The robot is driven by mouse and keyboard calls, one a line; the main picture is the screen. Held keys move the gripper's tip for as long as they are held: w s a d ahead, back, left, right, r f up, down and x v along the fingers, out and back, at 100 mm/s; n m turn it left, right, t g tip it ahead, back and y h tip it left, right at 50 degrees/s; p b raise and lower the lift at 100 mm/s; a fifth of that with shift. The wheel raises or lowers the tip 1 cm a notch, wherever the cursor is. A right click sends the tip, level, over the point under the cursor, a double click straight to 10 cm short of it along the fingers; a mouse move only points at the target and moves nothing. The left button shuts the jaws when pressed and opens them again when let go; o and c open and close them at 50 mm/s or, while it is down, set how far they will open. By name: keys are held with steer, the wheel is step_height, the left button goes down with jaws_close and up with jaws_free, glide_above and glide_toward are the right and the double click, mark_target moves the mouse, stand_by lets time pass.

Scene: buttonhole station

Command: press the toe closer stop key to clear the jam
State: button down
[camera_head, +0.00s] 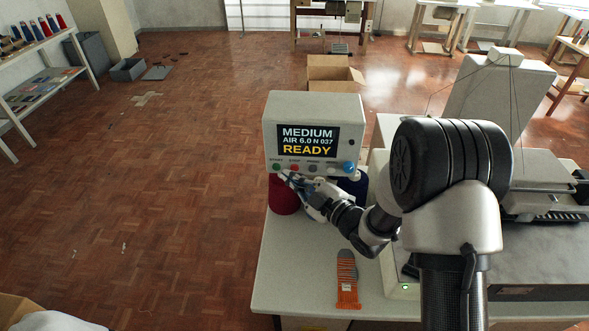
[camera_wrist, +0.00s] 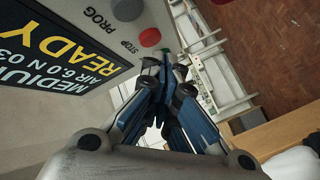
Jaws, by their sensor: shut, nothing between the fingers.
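The toe closer's control box (camera_head: 315,115) stands on the table. Its screen (camera_head: 307,141) reads MEDIUM, AIR 6.0 N 037, READY. A key row runs below: green start (camera_head: 276,168), red stop (camera_head: 295,168), grey prog (camera_head: 313,168) and a blue knob (camera_head: 348,168). My gripper (camera_head: 284,177) is shut and empty, its tips just below the row near start and stop. In the wrist view the red stop key (camera_wrist: 150,37) is clear of my gripper (camera_wrist: 176,72). The tips lie beyond it toward the start end; contact cannot be told.
A red yarn cone (camera_head: 284,197) and a blue one (camera_head: 354,186) stand under the box, close to my gripper. An orange striped sock (camera_head: 347,283) lies on the table (camera_head: 290,275). A machine (camera_head: 545,255) fills the right. An open cardboard box (camera_head: 334,75) stands on the floor behind.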

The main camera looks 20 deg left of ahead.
steer(key=s, duration=0.2)
steer(key=s+d+b, duration=0.1)
steer(key=s, duration=0.2)
stand_by(0.3)
steer(key=shift+w+d, duration=0.1)
stand_by(0.6)
steer(key=w+d+r+m+t+h, duration=0.15)
steer(key=d+r+m+h, duration=0.3)
steer(key=d, duration=0.45)
steer(key=w+d+r+m+t+h, duration=0.1)
steer(key=w+d+r+m+h, duration=0.1)
steer(key=d+r+m+h, duration=0.5)
steer(key=s+d+m+g+h, duration=0.1)
steer(key=s+d, duration=0.1)
steer(key=d, duration=0.3)
steer(key=s+d+h, duration=0.1)
steer(key=s+d, duration=0.2)
steer(key=d, duration=0.1)
steer(key=s+d+m+g, duration=0.2)
steer(key=s+d+m, duration=0.1)
steer(key=s, duration=0.9)
steer(key=s+d+m+g+h, duration=0.1)
steer(key=s+d+m+g, duration=0.2)
steer(key=s, duration=0.9)
steer(key=m, duration=0.3)
steer(key=shift+r+g, duration=0.25)
steer(key=shift+g, duration=0.1)
